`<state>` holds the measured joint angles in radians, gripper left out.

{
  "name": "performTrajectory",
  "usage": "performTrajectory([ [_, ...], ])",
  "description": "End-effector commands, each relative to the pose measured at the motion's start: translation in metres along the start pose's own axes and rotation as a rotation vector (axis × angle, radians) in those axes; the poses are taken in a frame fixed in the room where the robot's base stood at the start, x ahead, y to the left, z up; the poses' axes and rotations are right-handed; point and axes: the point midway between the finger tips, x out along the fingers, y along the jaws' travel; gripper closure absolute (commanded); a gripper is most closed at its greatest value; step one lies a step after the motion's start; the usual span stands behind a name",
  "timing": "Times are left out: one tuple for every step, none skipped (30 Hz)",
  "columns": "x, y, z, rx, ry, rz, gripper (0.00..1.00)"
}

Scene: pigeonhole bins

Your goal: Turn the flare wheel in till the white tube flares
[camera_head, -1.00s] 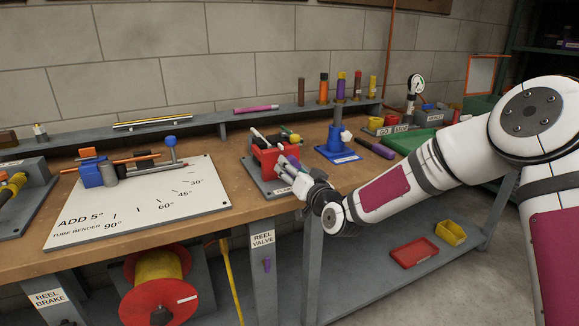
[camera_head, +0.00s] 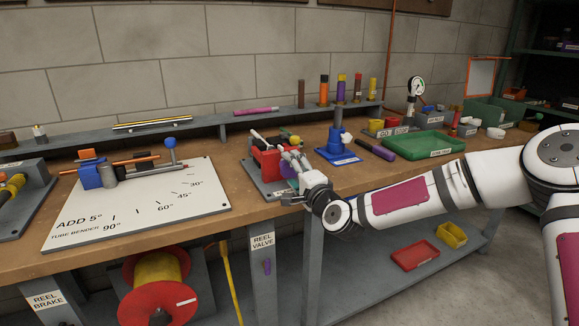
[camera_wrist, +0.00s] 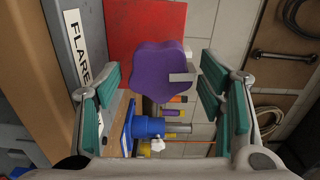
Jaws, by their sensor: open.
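The flare wheel (camera_wrist: 160,45) is a purple lobed knob with a grey tab on its right side in the wrist view. It stands before the red flaring block (camera_wrist: 118,22); in the head view the block (camera_head: 266,160) sits on a grey base (camera_head: 262,186). My gripper (camera_wrist: 160,80) is open, with green pads on both sides of the wheel and gaps visible. In the head view my gripper (camera_head: 296,164) covers much of the wheel (camera_head: 288,171). A white rod (camera_head: 257,137), possibly the tube, shows above the block; its end is not clear.
A blue stand (camera_head: 337,148) is close behind my gripper, with a purple-handled tool (camera_head: 375,150) beside it. The tube bender board (camera_head: 140,205) lies to the left. A green tray (camera_head: 430,144) lies to the right.

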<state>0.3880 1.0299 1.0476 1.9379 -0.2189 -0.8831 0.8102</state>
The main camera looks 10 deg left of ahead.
Motion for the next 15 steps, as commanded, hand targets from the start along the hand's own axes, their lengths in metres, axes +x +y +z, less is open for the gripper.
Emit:
performTrajectory([
  [0.000, 0.000, 0.000, -0.001, 0.000, 0.000, 0.38],
  [-0.001, 0.000, 0.000, -0.001, 0.000, 0.000, 0.38],
  [-0.003, 0.000, 0.000, -0.001, 0.000, 0.001, 0.38],
  [-0.005, 0.000, 0.000, -0.002, 0.000, 0.001, 0.38],
  [-0.007, -0.001, 0.000, -0.002, 0.000, 0.001, 0.38],
  [-0.012, -0.001, 0.000, -0.002, -0.001, 0.002, 0.38],
  [-0.015, -0.001, 0.000, -0.002, 0.000, 0.002, 0.38],
  [-0.019, -0.001, -0.001, -0.002, 0.001, 0.002, 0.38],
  [-0.023, -0.001, 0.000, -0.002, 0.000, 0.002, 0.38],
  [-0.026, -0.001, 0.000, -0.002, 0.000, 0.002, 0.38],
  [-0.029, -0.001, 0.000, -0.002, 0.000, 0.002, 0.38],
  [-0.034, -0.001, 0.000, -0.002, -0.001, 0.002, 0.38],
  [-0.037, -0.001, 0.000, -0.002, 0.000, 0.001, 0.38],
  [-0.041, -0.001, 0.000, -0.002, 0.000, 0.001, 0.38],
  [-0.045, -0.001, 0.000, -0.002, -0.001, 0.002, 0.38],
])
